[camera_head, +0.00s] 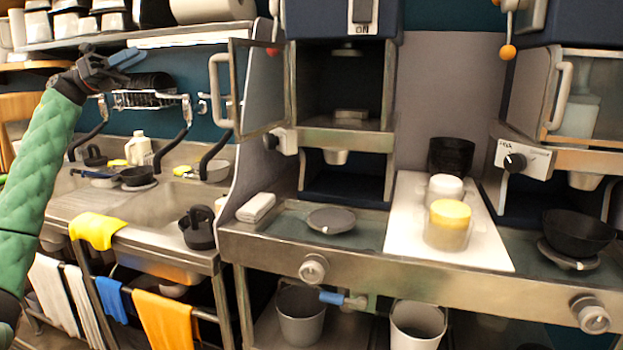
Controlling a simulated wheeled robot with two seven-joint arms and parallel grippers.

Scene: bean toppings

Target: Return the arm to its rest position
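My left arm, in a green quilted sleeve, comes in from the left edge and reaches up. My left gripper (122,62) is at its top end, dark with a blue-grey part, in front of the sink area and just below the upper shelf. It seems to hold nothing, but its finger gap is too small to make out. My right arm and gripper are not in view.
A sink counter (165,205) with a dish rack (150,99) stands behind my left arm. A machine with an open door (253,85) is at the centre. A white board (405,225) bears a yellow-topped container (447,232). A black bowl (578,232) sits at right.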

